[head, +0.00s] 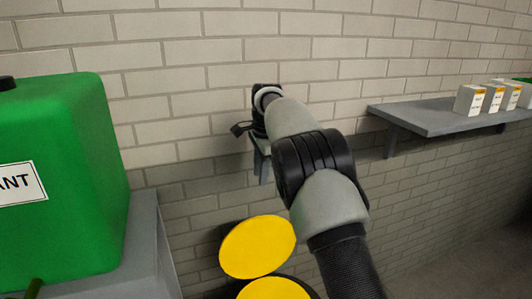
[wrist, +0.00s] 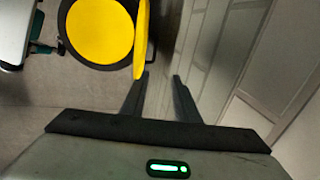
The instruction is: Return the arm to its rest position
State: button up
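My arm reaches up and away from the lower middle of the head view toward the brick wall. My gripper (head: 262,168) is at its far end, pointing down, partly hidden behind the wrist. In the wrist view my gripper (wrist: 161,78) shows two dark fingers apart with nothing between them. It is open and empty.
A green tank (head: 65,190) stands on a grey surface (head: 145,245) at left. A raised yellow lid (head: 258,247) and a yellow disc (head: 274,290) in a dark rim are below the arm. A grey wall shelf (head: 425,118) holds several small boxes (head: 470,100) at right.

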jog(key=s+d+r+n+t+p, duration=0.1)
jog(key=s+d+r+n, duration=0.2)
jog(key=s+d+r, duration=0.5)
jog(key=s+d+r+n+t+p, duration=0.1)
jog(key=s+d+r+n, duration=0.2)
jog(key=s+d+r, duration=0.5)
jog(key=s+d+f+n, duration=0.1)
jog(key=s+n, duration=0.1)
jog(key=s, duration=0.7)
jog(key=s+d+f+n+t+p, duration=0.1)
jog(key=s+n, duration=0.1)
jog(key=s, duration=0.7)
jog(key=s+d+f+n+h+p, duration=0.1)
jog(key=s+n, duration=0.2)
jog(key=s, duration=0.6)
